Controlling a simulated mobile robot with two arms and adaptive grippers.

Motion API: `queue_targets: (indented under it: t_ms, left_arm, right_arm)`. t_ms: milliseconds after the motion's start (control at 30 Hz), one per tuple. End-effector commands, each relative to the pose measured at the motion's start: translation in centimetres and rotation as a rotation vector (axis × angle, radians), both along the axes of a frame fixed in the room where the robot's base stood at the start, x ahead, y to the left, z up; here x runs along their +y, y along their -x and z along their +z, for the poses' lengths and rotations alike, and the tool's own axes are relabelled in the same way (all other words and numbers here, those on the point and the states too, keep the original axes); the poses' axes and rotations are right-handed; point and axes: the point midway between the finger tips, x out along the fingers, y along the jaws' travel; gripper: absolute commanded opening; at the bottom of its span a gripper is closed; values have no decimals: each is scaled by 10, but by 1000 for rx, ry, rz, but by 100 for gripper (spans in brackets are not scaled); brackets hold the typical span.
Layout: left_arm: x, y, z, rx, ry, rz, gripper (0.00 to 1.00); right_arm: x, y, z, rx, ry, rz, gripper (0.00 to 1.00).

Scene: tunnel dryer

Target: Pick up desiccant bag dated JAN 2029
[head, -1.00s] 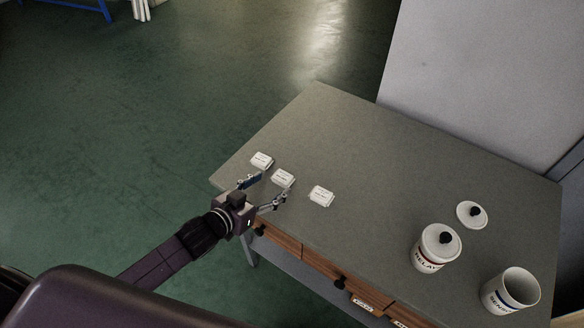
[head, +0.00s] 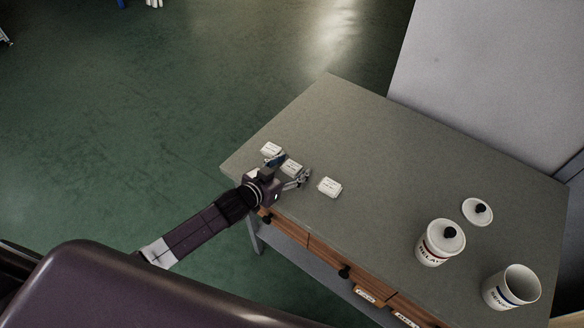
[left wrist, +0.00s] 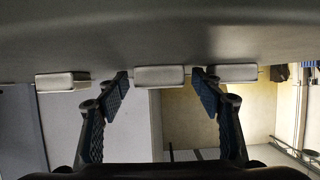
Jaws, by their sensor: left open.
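Three small white desiccant bags lie in a row on the table: a left bag (head: 271,149), a middle bag (head: 292,167) and a right bag (head: 330,187). Their printing is too small to read, so I cannot tell which is dated JAN 2029. My left gripper (head: 290,170) is open and empty at the near side of the middle bag. In the left wrist view, which is upside down, the middle bag (left wrist: 160,76) shows between the spread fingers (left wrist: 160,80). The other bags show outside them, one to the left (left wrist: 62,81) and one to the right (left wrist: 232,73). My right gripper is out of view.
The grey table (head: 370,150) has wooden drawers (head: 325,259) with dark knobs along its near edge. A lidded white jar (head: 434,247), a loose lid (head: 478,211) and an open jar (head: 509,290) stand at the right. The middle of the tabletop is clear.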

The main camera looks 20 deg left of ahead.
Motion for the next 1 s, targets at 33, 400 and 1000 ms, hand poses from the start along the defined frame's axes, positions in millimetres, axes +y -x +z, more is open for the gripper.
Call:
queue_targets:
  t_ms: [33, 400, 1000]
  left_arm:
    - [0, 0, 0, 0, 0, 0, 61]
    - [0, 0, 0, 0, 0, 0, 24]
    - [0, 0, 22, -4, 0, 0, 16]
  right_arm:
    - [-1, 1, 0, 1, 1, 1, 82]
    - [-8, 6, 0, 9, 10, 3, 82]
    - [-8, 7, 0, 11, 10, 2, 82]
